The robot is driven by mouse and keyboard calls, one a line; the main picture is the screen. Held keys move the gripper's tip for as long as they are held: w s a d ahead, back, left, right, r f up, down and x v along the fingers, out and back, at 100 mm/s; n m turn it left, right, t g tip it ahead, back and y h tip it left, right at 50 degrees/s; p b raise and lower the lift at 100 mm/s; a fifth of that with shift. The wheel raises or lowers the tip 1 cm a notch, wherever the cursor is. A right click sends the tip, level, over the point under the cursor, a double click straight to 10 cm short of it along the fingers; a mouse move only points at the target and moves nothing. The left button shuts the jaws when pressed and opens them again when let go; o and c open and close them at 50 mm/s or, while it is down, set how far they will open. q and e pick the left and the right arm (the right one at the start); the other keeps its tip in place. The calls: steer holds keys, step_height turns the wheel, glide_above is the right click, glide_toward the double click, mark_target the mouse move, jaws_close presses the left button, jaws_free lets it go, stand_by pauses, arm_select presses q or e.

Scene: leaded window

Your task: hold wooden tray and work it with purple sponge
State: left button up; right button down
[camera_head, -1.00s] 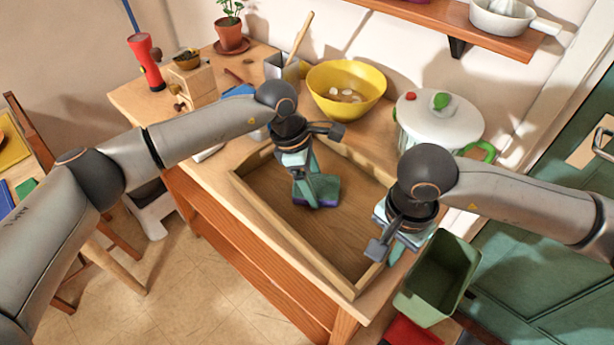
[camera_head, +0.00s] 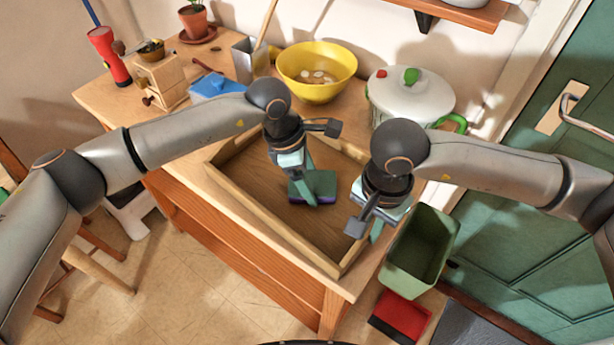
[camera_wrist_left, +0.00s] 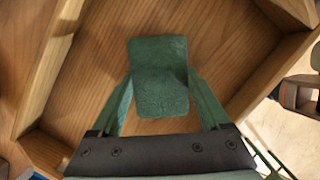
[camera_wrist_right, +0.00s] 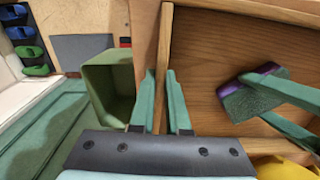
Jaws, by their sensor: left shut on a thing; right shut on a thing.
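The wooden tray (camera_head: 290,228) lies on the wooden bench, a shallow box with a raised rim. The purple sponge (camera_head: 322,184) has a green top and a purple lower layer, and sits on the tray floor. My left gripper (camera_head: 306,188) is shut on the sponge inside the tray; the sponge's green top fills the space between its fingers in the left wrist view (camera_wrist_left: 160,78). My right gripper (camera_head: 378,228) is shut on the tray's right rim; in the right wrist view the rim (camera_wrist_right: 165,60) runs between its fingers.
Behind the tray stand a yellow bowl (camera_head: 318,72) and a white lidded pot (camera_head: 412,98). A green bin (camera_head: 420,248) stands right of the bench, near a red dustpan-like item (camera_head: 402,316).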

arm_select(q)
steer(key=shift+s, duration=0.1)
steer(key=shift+r, duration=3)
steer(key=shift+r, duration=0.1)
steer(key=shift+r, duration=1.45)
arm_select(e)
steer(key=c, duration=0.8)
jaws_free()
steer(key=shift+r, duration=0.1)
step_height(320, 180, up, 12)
steer(key=shift+f, duration=0.1)
